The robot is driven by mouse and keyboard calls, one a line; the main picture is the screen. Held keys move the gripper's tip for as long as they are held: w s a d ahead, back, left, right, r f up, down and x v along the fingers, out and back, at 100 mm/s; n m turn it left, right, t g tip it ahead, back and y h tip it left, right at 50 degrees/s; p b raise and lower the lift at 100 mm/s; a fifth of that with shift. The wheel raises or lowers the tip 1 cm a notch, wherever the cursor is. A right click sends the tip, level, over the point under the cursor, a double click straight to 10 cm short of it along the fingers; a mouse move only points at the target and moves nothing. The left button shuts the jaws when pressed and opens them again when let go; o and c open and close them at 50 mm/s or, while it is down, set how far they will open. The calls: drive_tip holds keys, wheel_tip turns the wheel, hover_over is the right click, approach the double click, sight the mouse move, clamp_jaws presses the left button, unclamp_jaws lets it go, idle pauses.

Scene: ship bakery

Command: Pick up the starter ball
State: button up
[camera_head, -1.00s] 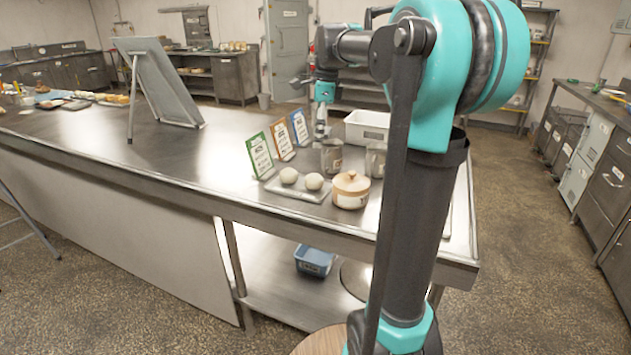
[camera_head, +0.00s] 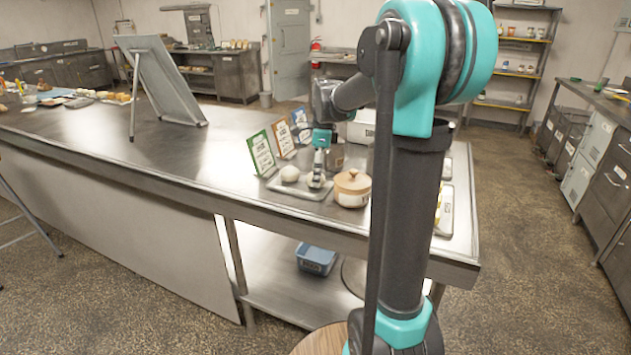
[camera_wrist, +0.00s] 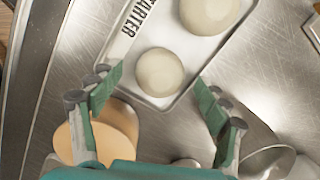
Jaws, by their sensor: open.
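Two pale, round starter balls sit on a small light tray (camera_wrist: 125,70) marked "STARTER" in the wrist view. The nearer ball (camera_wrist: 160,72) lies between and just ahead of my gripper's fingertips (camera_wrist: 155,93). The other ball (camera_wrist: 210,12) is farther up, cut by the frame's edge. In the head view the left ball (camera_head: 289,174) is clear, while the right ball (camera_head: 316,182) is partly hidden behind my gripper (camera_head: 318,178). My gripper is open and empty, pointing down over the right ball. I cannot tell its exact height above the tray.
A lidded tan pot (camera_head: 351,190) stands close right of the tray; it also shows under the left finger in the wrist view (camera_wrist: 115,125). Green, orange and blue sign cards (camera_head: 261,152) stand behind the tray.

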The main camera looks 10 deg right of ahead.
drive_tip(key=shift+f, duration=0.3)
drive_tip(key=shift+c, duration=0.3)
drive_tip(key=c, duration=1.2)
drive_tip(key=shift+r, duration=0.2)
drive_tip(key=shift+c, duration=0.2)
wheel_tip(320, 180, up, 20)
drive_tip(key=shift+f, duration=0.15)
